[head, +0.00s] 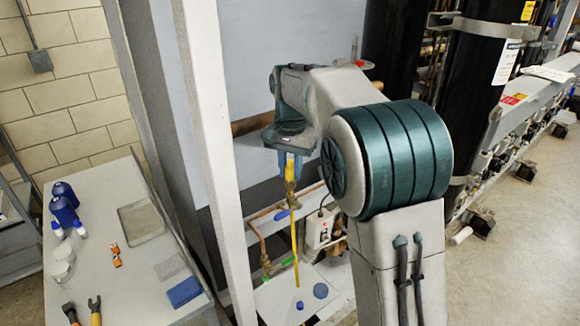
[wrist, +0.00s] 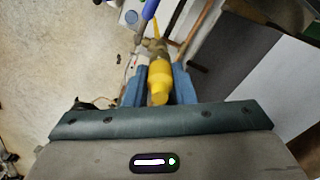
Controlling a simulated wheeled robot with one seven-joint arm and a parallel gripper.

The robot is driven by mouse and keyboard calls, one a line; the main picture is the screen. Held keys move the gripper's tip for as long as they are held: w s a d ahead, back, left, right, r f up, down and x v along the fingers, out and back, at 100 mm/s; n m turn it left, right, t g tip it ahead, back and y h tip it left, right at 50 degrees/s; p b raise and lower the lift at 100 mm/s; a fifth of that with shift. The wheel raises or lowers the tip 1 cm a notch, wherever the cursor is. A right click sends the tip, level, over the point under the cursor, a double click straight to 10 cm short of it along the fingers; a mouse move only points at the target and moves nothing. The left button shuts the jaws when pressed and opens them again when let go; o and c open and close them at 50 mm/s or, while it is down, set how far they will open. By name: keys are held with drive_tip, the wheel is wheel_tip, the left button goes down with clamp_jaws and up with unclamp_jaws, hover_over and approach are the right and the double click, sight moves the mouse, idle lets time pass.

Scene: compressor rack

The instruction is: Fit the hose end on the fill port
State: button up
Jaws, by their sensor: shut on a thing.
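My gripper (head: 290,160) points down with its blue fingers shut on the yellow hose end (head: 290,171). In the wrist view the yellow hose end (wrist: 160,80) sits between the two fingers. Brass fittings (wrist: 154,47) show just beyond it, in line with it. A thin yellow length, which looks like hose (head: 294,240), hangs below the brass. A blue valve handle (head: 281,214) and copper pipe are close by. The fill port appears to be among this brass. I cannot tell whether the hose end touches the port or is apart from it.
A white box (head: 320,228) stands right of the brass fittings. A pale upright post (head: 215,150) stands left of my gripper. A bench (head: 115,290) with blue bottles, tools and a tray is at the left. Black cylinders (head: 475,80) stand at the right.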

drive_tip(key=shift+f, duration=0.25)
idle(0.4)
drive_tip(key=o, duration=1.3)
drive_tip(key=shift+o, duration=0.2)
drive_tip(key=shift+r, duration=0.15)
wheel_tip(320, 180, up, 6)
drive_tip(key=p, duration=0.5)
drive_tip(key=shift+r, duration=0.9)
